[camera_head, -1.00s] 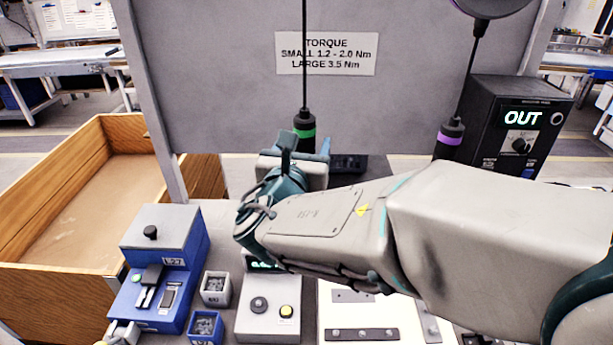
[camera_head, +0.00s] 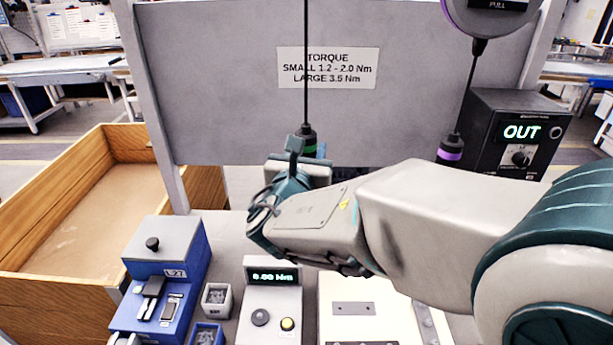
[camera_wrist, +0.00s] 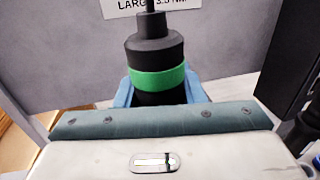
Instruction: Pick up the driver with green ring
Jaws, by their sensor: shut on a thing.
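The driver with the green ring (camera_wrist: 155,80) is black and hangs upright on a cable. In the wrist view its green band shows just above my gripper (camera_wrist: 160,98), whose blue fingers sit on both sides of its body. In the head view the top of this driver (camera_head: 307,139) shows above my gripper (camera_head: 305,158), in front of the grey panel. My gripper is shut on it. The driver's lower part is hidden behind my gripper and wrist.
A second driver with a purple ring (camera_head: 451,150) hangs to the right, beside a black box (camera_head: 515,130) reading OUT. A wooden bin (camera_head: 110,190) stands left.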

